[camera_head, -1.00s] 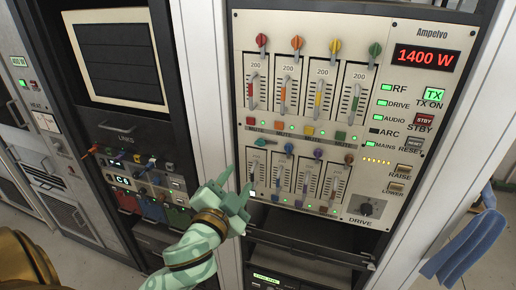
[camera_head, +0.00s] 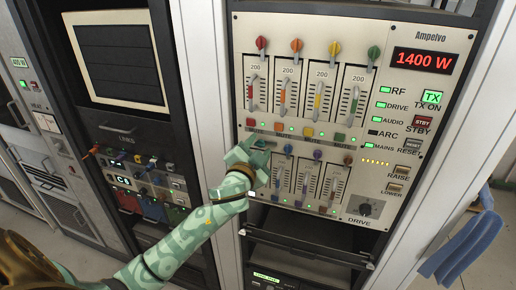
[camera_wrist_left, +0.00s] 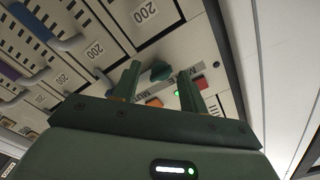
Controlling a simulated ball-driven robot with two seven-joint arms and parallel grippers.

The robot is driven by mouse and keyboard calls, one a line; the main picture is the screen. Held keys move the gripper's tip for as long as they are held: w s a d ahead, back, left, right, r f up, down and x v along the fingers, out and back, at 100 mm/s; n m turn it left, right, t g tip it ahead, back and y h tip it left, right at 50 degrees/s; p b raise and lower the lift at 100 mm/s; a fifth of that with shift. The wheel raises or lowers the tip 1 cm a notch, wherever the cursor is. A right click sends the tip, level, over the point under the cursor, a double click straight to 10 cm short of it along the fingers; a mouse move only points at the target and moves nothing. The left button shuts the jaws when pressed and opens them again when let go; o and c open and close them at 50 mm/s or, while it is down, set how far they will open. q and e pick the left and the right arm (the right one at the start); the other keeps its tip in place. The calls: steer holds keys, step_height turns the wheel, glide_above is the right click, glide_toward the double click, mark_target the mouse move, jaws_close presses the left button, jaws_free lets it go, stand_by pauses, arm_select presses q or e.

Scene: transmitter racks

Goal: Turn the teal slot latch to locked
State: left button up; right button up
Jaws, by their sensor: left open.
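The teal slot latch (camera_head: 262,144) is at the left end of the lower latch row on the rack panel. My left gripper (camera_head: 253,155) is right in front of it and partly covers it and the slot below. In the left wrist view the teal latch (camera_wrist_left: 160,71) shows between and just beyond the two open fingers of my left gripper (camera_wrist_left: 158,88). No finger clearly touches it. My right gripper is not in view.
Blue (camera_head: 288,149), purple (camera_head: 317,154) and brown (camera_head: 348,159) latches continue the row to the right. Mute buttons (camera_head: 308,132) run just above, close to the fingers. Coloured cable plugs (camera_head: 140,160) stick out of the links rack at left.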

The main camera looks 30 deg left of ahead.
arm_select(q)
jaws_close()
stand_by(0.3)
